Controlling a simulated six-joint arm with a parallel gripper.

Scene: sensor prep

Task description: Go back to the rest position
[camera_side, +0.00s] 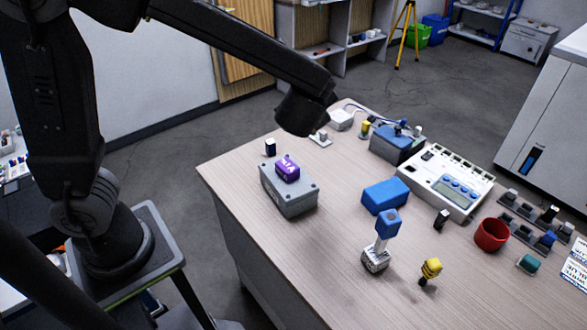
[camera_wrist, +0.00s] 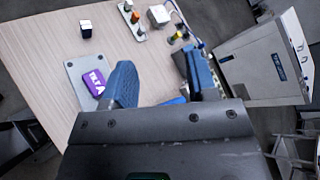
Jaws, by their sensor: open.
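My gripper (camera_side: 300,122) hangs above the far left part of the table in the side view, dark and clear of everything; its fingers are hard to make out there. In the wrist view my gripper (camera_wrist: 162,82) shows blue textured fingers spread apart, with nothing held between them. A purple block with white lettering (camera_side: 287,169) lies on top of a grey box (camera_side: 291,200). In the wrist view the purple block (camera_wrist: 95,82) and the grey box (camera_wrist: 75,68) appear left of the left finger, the box partly hidden.
The wooden table (camera_side: 330,260) also carries a blue block (camera_side: 385,195), a white instrument (camera_side: 445,180), a red cup (camera_side: 491,235), a blue-topped stand (camera_side: 388,223) and a yellow-and-black piece (camera_side: 430,269). A small dark block (camera_side: 270,147) stands behind the grey box. The table's front left is bare.

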